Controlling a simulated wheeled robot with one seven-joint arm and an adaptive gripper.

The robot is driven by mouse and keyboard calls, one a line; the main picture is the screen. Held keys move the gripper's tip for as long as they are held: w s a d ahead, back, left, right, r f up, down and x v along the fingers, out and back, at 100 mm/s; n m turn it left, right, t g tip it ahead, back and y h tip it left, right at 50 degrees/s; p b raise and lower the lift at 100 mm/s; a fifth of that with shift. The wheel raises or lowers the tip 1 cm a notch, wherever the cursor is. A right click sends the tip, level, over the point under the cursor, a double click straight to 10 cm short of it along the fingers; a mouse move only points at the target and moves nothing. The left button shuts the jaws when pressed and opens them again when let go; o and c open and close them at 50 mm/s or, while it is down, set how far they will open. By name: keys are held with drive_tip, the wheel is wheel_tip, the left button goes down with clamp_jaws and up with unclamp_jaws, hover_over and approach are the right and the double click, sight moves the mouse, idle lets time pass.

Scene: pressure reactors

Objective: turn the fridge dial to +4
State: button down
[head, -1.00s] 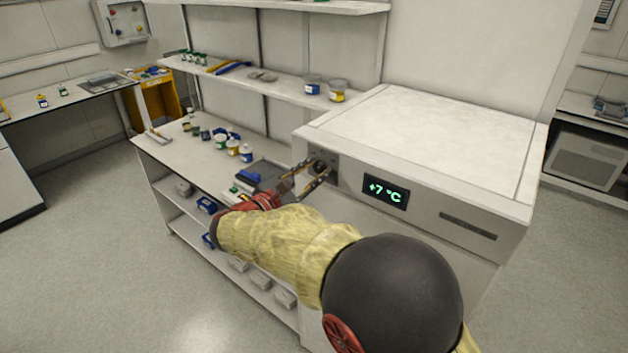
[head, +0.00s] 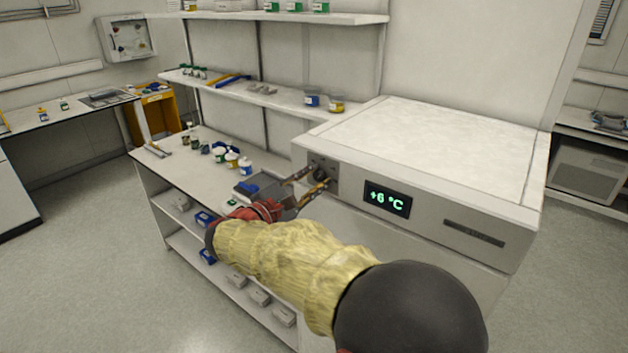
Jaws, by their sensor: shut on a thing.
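The fridge (head: 420,262) is a white unit with a flat top, at the right of centre in the head view. Its black display (head: 387,199) reads +6 °C in green. The dark round fridge dial (head: 320,174) sits on a small panel at the left end of the fridge front. My gripper (head: 309,181) is at the dial, with its two fingers on either side and shut on it. The fingers partly cover the dial, so its pointer cannot be made out.
A bench (head: 180,160) with jars and a grey device stands left of the fridge. A shelf (head: 245,93) with two tubs hangs above the bench. The floor (head: 90,270) at the left is clear.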

drive_tip(key=c, duration=1.5)
unclamp_jaws()
drive_tip(key=v, duration=1.2)
